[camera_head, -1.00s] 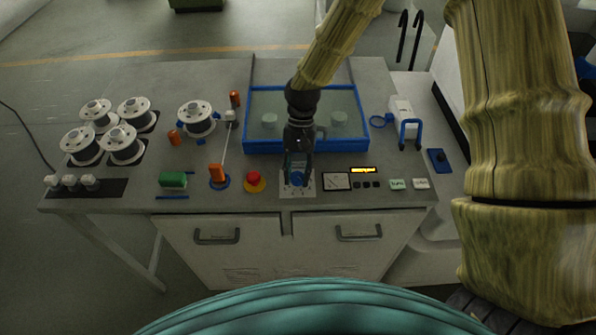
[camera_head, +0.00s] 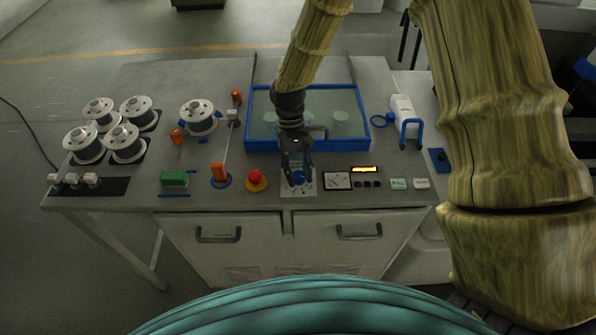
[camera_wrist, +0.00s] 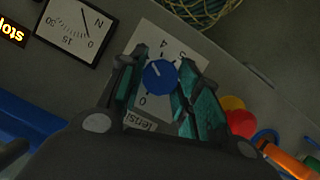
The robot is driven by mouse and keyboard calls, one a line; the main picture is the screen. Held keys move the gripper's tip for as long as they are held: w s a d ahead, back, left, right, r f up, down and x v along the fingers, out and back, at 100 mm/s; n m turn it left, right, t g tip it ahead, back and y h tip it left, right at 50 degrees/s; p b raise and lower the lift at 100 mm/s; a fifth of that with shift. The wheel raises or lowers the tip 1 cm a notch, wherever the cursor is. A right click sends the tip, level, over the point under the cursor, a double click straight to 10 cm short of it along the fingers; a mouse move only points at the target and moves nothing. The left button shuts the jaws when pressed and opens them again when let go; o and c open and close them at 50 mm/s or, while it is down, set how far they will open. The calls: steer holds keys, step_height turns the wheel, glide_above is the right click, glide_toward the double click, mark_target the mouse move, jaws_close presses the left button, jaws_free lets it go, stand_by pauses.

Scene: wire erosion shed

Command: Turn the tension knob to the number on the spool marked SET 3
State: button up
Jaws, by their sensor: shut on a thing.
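The blue tension knob (camera_wrist: 160,77) sits on a pale dial plate (camera_wrist: 147,118); the plate also shows in the head view (camera_head: 304,189). My gripper (camera_wrist: 158,88) is shut on the knob, with one teal finger on each side. In the head view my gripper (camera_head: 298,174) reaches down to it from above. The knob's white mark points to the upper left in the wrist view, between the printed 0 and 4; the numbers between are hidden by a finger. Several white spools (camera_head: 97,108) stand at the left of the bench; their markings are too small to read.
A red stop button (camera_head: 256,178) and an orange handle (camera_head: 218,172) are left of the knob. A meter (camera_head: 337,181) and lit display (camera_head: 364,170) are right of it. A blue-rimmed tank (camera_head: 262,145) lies behind.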

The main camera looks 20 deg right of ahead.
steer(key=o, duration=1)
steer(key=v, duration=1.2)
steer(key=shift+d, duration=0.1)
